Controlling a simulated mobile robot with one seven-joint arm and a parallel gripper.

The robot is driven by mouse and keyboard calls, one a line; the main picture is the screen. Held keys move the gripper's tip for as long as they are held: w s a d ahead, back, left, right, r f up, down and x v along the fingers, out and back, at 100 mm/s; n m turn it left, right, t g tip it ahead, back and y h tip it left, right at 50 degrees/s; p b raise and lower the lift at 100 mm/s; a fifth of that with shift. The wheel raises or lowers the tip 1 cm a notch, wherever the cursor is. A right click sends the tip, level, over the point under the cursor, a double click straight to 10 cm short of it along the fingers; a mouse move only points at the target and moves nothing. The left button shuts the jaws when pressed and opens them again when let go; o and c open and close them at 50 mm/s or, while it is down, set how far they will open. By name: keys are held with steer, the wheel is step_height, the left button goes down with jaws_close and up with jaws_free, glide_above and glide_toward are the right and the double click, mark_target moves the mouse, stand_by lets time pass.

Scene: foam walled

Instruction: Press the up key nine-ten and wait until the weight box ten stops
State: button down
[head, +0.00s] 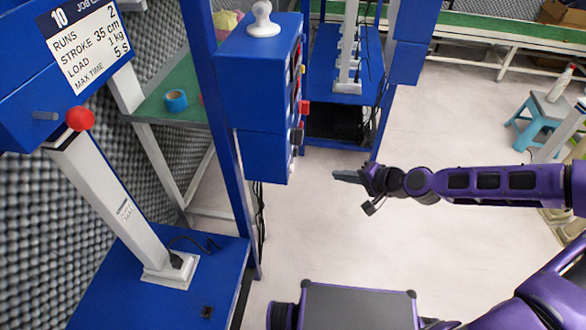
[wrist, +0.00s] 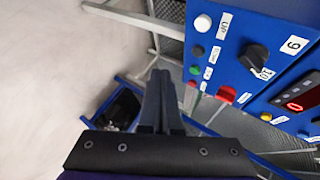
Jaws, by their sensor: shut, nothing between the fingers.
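The up key (wrist: 203,22) is a pale round button beside an "UP" label, at the top of the blue control panel (wrist: 240,50) in the wrist view. A black selector knob (wrist: 254,57) lies right of it, with labels 9 and 10. My gripper (wrist: 160,75) is shut and empty, left of and below the button column, apart from it. In the head view my gripper (head: 335,175) is right of the blue control box (head: 258,150), with a gap between. Station ten (head: 125,215) stands at left, a pale column with a red ball at its top. I cannot tell which part is the weight box.
A red-lit display (wrist: 295,105) is at right. A job card (head: 90,45) marked 10 hangs at upper left. The floor (head: 330,235) around my gripper is clear.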

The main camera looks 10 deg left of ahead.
mark_target(292, 169)
steer(key=a+b, duration=0.2)
steer(key=a, duration=0.6)
steer(key=shift+w+a+b, duration=0.15)
steer(key=shift+a+b, duration=0.15)
steer(key=shift+a, duration=0.1)
stand_by(1.7)
steer(key=shift+a, duration=0.4)
